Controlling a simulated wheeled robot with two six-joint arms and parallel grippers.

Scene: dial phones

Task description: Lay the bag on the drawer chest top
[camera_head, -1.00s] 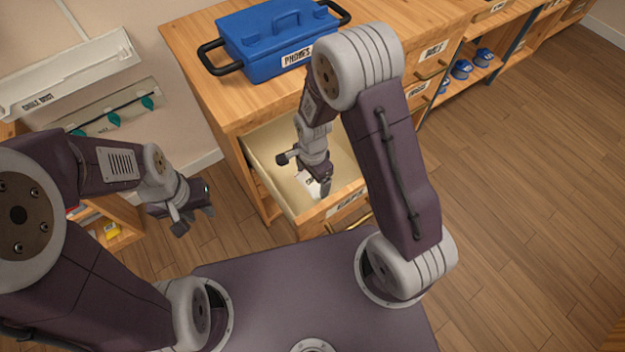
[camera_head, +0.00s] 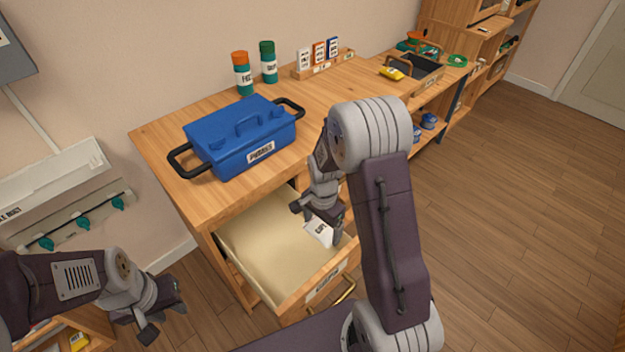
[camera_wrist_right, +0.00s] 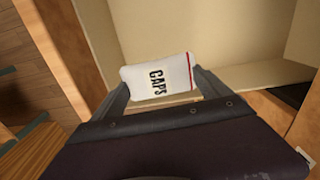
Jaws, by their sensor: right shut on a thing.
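The bag (camera_wrist_right: 160,78) is white with a red stripe and the word CAPS. My right gripper (camera_wrist_right: 160,88) is shut on it, one finger at each side. In the head view the bag (camera_head: 319,232) hangs below my right gripper (camera_head: 322,214), over the open drawer (camera_head: 265,245). The drawer's visible inside is otherwise empty. The drawer chest top (camera_head: 345,100) is wooden and lies above and behind the drawer. My left gripper (camera_head: 165,312) is low at the left, away from the chest, and seems open and empty.
Two bottles (camera_head: 243,75), a card rack (camera_head: 322,62) and a dark tray (camera_head: 420,70) with a yellow item (camera_head: 391,73) stand farther back. The top's middle is bare.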

